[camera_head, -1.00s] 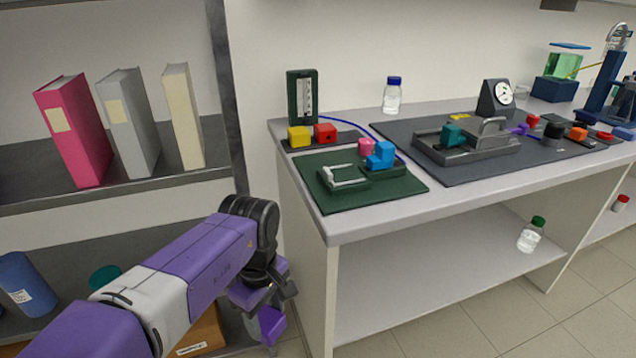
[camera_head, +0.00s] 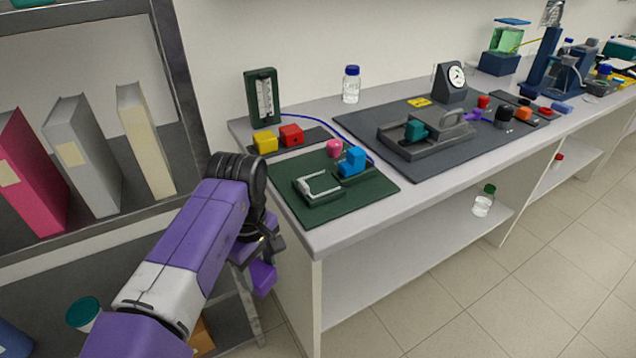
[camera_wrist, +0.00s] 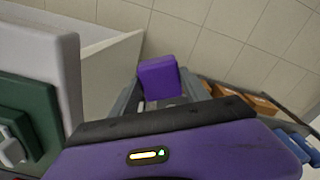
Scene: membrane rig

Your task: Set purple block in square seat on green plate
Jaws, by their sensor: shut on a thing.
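The purple block (camera_head: 263,278) is held in my gripper (camera_head: 256,262), off the left end of the bench and below its top. In the wrist view the purple block (camera_wrist: 159,77) sits between the fingers of my gripper (camera_wrist: 160,95). The green plate (camera_head: 370,196) lies flat on the near left of the bench top. On it is a square seat (camera_head: 318,189) edged by a pale U-shaped frame, which looks empty. A blue stepped block (camera_head: 351,161) and a pink piece (camera_head: 334,148) stand on the plate's far side.
The bench's left edge (camera_head: 290,238) lies between my gripper and the plate. Yellow (camera_head: 265,142) and red (camera_head: 291,135) blocks sit on a dark strip behind the plate, near a gauge (camera_head: 262,97). A shelf with binders (camera_head: 85,150) stands at left.

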